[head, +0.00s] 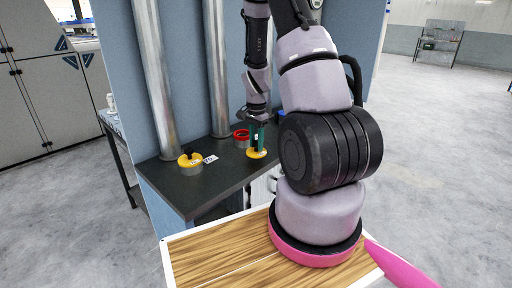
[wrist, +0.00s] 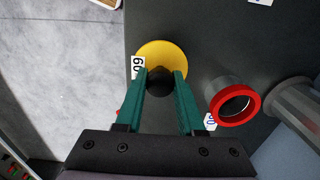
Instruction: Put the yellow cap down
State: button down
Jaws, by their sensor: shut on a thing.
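The yellow cap (head: 256,154) is a flat disc low over the dark bench top in the head view. In the wrist view the yellow cap (wrist: 165,48) shows beyond my fingertips, with a dark round knob between them. My gripper (head: 258,137) points down with green fingers; in the wrist view my gripper (wrist: 162,78) is shut on the cap, at its knob. I cannot tell whether the cap touches the bench. A white tag (wrist: 138,68) reading 60 or 09 is beside the cap's left edge.
A red-rimmed pipe stub (wrist: 236,103) stands right of the cap. A yellow-rimmed stub (head: 190,161) with a white label (head: 210,159) stands farther left on the dark bench (head: 190,188). Tall grey pipes (head: 155,80) rise at the back. Bench between the stubs is bare.

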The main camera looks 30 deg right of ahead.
jog(key=shift+f, duration=0.8)
jog(key=c, duration=0.5)
grip_release()
jog(key=shift+f, duration=0.1)
notch_tip(320, 180, up, 12)
notch_tip(320, 180, up, 18)
jog(key=n+t+y, duration=0.1)
jog(key=n+t, duration=0.3)
send_over(256, 141)
jog(key=s+a, duration=0.7)
jog(key=s+a+r+n+t, duration=0.1)
jog(key=s+a+r+n, duration=0.1)
jog(key=s+r, duration=0.1)
jog(key=s+a+r+n+t, duration=0.1)
jog(key=s+a+r+n, duration=0.1)
jog(key=s, duration=0.3)
jog(key=s+a+r+n+t+y, duration=0.1)
jog(key=s+a+r+n, duration=0.1)
jog(key=s+r, duration=0.1)
jog(key=shift+s+a+r, duration=0.1)
jog(key=shift+s+r, duration=0.1)
jog(key=shift+s, duration=0.25)
jog(key=shift+s+r, duration=0.15)
jog(key=shift+s, duration=0.3)
